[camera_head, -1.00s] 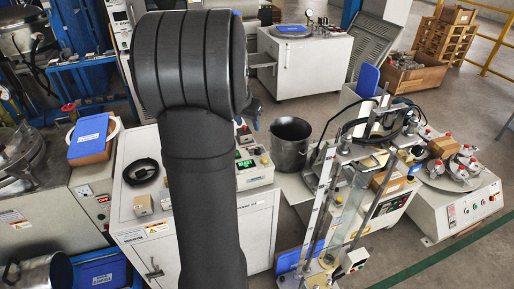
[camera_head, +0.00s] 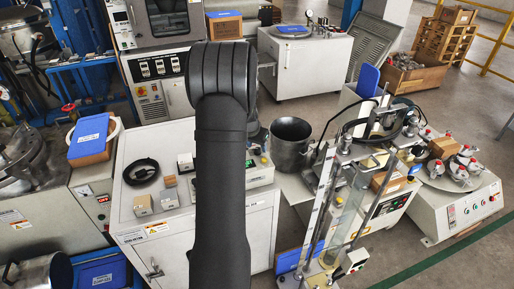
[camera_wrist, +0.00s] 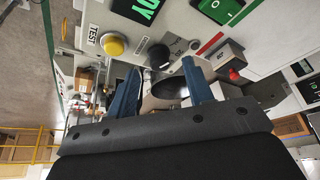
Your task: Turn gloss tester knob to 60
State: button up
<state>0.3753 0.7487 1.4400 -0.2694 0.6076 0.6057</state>
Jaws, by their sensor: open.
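The gloss tester (camera_wrist: 70,18) has a pale panel in the wrist view, with a green display at the top and a yellow TEST button (camera_wrist: 113,44). In the head view the tester (camera_head: 261,176) is partly hidden behind my arm, and my gripper is hidden there.
A dark bucket (camera_head: 291,143) stands right of the tester.

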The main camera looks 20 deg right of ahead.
jog(key=shift+x, duration=1)
jog(key=c, duration=1)
